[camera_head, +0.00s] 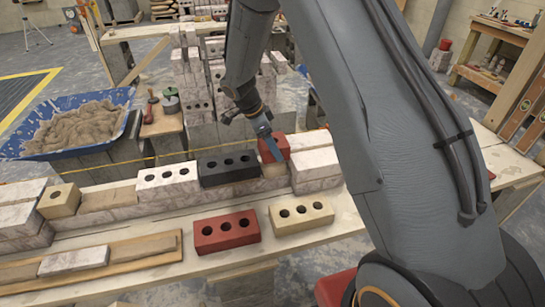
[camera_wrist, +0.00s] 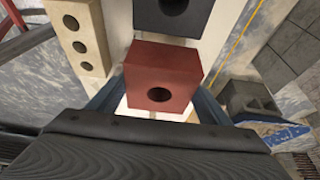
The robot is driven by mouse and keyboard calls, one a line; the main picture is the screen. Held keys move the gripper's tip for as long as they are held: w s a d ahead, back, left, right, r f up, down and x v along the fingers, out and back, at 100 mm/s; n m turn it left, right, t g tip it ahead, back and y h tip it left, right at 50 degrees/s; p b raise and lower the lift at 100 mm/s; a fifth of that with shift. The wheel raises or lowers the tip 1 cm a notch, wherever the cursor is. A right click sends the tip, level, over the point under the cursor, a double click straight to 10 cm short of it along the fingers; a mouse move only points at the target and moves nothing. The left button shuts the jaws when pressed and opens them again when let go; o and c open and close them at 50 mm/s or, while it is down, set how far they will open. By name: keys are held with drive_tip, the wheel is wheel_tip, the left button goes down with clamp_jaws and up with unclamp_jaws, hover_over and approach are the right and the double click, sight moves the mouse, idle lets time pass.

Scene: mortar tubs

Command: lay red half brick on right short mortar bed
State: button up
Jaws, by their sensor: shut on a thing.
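The red half brick (camera_head: 274,147) is between the fingers of my gripper (camera_head: 270,143), beside the black brick in the wall row. In the wrist view the red half brick (camera_wrist: 163,72) shows one round hole, with a blue-grey finger of my gripper (camera_wrist: 157,98) along each side. The right short mortar bed (camera_head: 273,171) shows as a tan patch under the red half brick, between the black brick (camera_head: 228,167) and the pale bricks (camera_head: 316,168). Most of the bed is hidden. I cannot tell whether the brick touches it.
A red brick (camera_head: 226,232) and a cream brick (camera_head: 301,213) lie on the plank in front. The wall row also has a white brick (camera_head: 167,180) and a tan half brick (camera_head: 60,200). A blue mortar tub (camera_head: 70,124) stands left; stacked bricks are behind.

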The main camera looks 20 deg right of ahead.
drive_tip(key=shift+f+p, duration=0.6)
drive_tip(key=shift+f, duration=2.05)
drive_tip(key=shift+f, duration=0.2)
drive_tip(key=o, duration=1.9)
